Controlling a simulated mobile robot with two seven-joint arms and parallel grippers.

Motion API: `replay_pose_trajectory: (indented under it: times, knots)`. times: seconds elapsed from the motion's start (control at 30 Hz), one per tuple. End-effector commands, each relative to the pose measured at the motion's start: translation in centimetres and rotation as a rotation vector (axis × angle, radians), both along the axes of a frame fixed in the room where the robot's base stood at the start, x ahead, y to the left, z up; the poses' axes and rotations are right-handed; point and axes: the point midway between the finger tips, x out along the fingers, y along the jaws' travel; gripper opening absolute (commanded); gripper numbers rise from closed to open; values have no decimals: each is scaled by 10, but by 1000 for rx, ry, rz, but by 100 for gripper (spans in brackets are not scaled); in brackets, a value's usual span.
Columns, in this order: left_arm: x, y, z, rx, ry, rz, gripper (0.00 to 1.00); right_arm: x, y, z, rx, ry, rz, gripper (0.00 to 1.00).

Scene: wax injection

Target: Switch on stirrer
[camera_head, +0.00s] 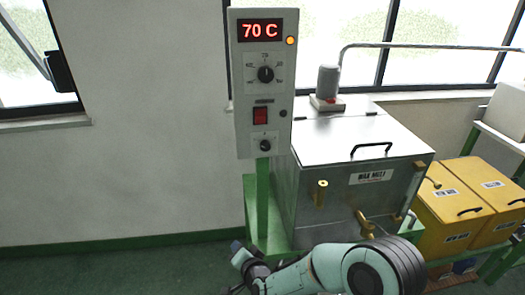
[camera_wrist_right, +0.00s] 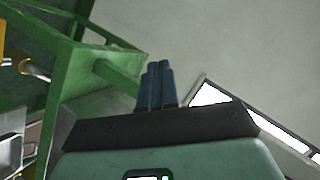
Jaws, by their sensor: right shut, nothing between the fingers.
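The wax tank (camera_head: 350,139) is a metal box with a lid and a "WAX MELT" label. A grey cylindrical motor (camera_head: 327,81), which looks like the stirrer, stands on a pale base on the lid. A small red spot (camera_head: 339,101) on that base looks like a switch; its setting is too small to tell. The control box (camera_head: 283,75) reads 70 C and has a dial (camera_head: 265,74), a red rocker switch (camera_head: 260,116) and a small lower knob (camera_head: 265,145). My right gripper (camera_head: 237,248) is low, below the box, shut and empty; its fingers (camera_wrist_right: 157,84) touch nothing. My left gripper is out of view.
A green frame (camera_head: 263,200) carries the control box and tank. A brass tap (camera_head: 364,224) and a brass fitting (camera_head: 321,193) stick out from the tank front. Yellow boxes (camera_head: 455,208) stand at right. A long pipe (camera_head: 430,46) runs behind. The left floor is clear.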

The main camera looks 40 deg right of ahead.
Motion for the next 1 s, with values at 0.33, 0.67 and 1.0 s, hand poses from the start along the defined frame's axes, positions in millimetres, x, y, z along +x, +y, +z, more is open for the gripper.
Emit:
replay_pose_trajectory:
  times: [0.33,0.67,1.0]
  knots:
    - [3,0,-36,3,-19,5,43,-17,-47,208,173,-632,-229,0]
    - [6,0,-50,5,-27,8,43,-65,-64,298,287,-932,-292,0]
    - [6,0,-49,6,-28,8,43,-68,-64,304,293,-948,-295,0]
